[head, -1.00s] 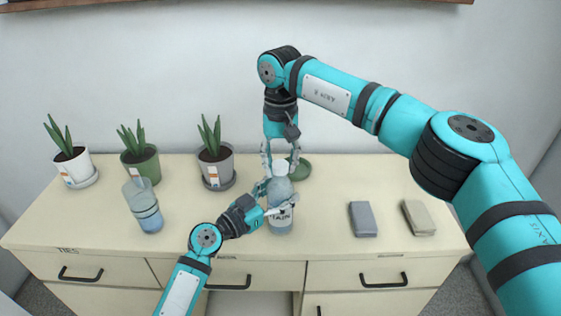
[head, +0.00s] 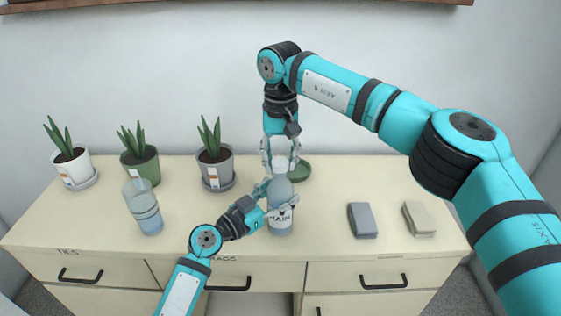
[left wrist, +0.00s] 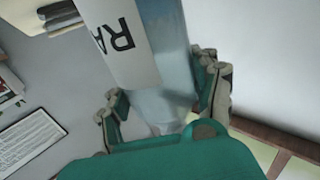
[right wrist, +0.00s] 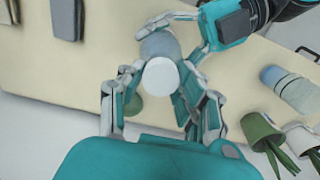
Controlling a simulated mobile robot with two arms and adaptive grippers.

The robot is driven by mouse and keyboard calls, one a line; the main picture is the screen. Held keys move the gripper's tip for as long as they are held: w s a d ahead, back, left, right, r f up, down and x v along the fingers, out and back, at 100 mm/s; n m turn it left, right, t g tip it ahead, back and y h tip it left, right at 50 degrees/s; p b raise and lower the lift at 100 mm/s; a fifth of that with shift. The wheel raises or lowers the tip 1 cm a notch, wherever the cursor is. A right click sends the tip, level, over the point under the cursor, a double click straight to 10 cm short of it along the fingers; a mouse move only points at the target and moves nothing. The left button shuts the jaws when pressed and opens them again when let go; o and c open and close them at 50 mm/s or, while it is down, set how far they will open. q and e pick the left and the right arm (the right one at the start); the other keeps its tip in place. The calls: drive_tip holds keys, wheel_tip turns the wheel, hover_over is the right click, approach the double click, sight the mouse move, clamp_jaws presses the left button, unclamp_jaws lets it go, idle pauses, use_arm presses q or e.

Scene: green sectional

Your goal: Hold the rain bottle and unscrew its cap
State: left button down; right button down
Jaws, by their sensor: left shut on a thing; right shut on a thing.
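The rain bottle (head: 281,224) stands upright near the front middle of the cabinet top, grey-blue with a white label. My left gripper (head: 277,196) is shut around its body from the front left. In the left wrist view the label (left wrist: 124,45) shows the letters RA between the fingers. The white cap (head: 281,166) is at the bottle's top, between the fingers of my right gripper (head: 280,162), which points down from above and is shut on it. In the right wrist view the round cap (right wrist: 161,77) shows over the bottle. I cannot tell whether the cap is loose.
A clear bottle with blue liquid (head: 148,214) stands at left. Potted plants in white (head: 77,172), green (head: 142,166) and grey (head: 217,174) pots line the back. A green dish (head: 300,171) lies behind the bottle. Grey (head: 362,220) and beige (head: 419,218) blocks lie at right.

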sight(280, 161)
drive_tip(key=shift+r, duration=0.65)
drive_tip(key=shift+r, duration=2)
use_arm(q)
drive_tip(key=shift+c, duration=1)
unclamp_jaws()
drive_tip(key=shift+a, duration=0.1)
